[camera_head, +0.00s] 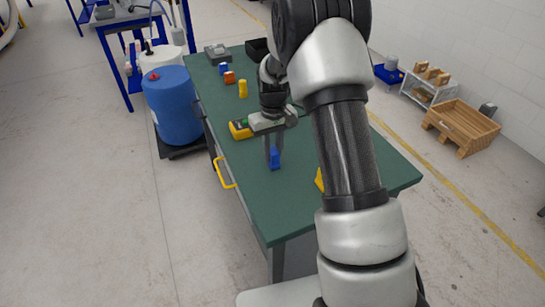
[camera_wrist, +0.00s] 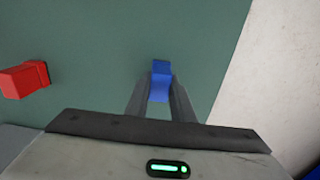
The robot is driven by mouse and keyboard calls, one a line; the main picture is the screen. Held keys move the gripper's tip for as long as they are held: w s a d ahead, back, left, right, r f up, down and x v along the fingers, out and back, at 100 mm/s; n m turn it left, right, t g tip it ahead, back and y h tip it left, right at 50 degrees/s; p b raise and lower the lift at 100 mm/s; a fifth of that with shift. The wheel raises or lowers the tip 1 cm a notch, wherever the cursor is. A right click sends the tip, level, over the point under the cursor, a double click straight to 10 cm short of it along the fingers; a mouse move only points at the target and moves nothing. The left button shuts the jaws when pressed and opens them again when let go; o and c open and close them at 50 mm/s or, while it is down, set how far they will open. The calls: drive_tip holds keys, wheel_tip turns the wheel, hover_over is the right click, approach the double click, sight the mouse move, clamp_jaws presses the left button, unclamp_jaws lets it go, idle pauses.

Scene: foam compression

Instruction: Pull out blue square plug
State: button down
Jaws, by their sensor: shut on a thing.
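The blue square plug (camera_wrist: 160,84) is between the two fingers of my gripper in the wrist view. In the head view the blue plug (camera_head: 275,158) shows at the lower end of the fingers, over the green table top. My gripper (camera_head: 272,156) points down at the table and is shut on the plug; it also shows in the wrist view (camera_wrist: 160,92). I cannot tell whether the plug's base touches the table or a socket.
The green table (camera_head: 290,212) also bears a red block (camera_wrist: 22,80), a yellow device (camera_head: 240,130), a yellow cylinder (camera_head: 243,88), an orange block (camera_head: 229,77) and a yellow wedge (camera_head: 319,180). A blue barrel (camera_head: 172,105) stands at the table's left. The table's near end is clear.

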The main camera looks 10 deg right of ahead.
sight(273, 150)
drive_tip(key=shift+r+p, duration=0.7)
drive_tip(key=shift+r, duration=0.5)
idle(0.4)
drive_tip(key=shift+r+p, duration=1.45)
drive_tip(key=shift+r, duration=0.95)
drive_tip(key=shift+f, duration=0.1)
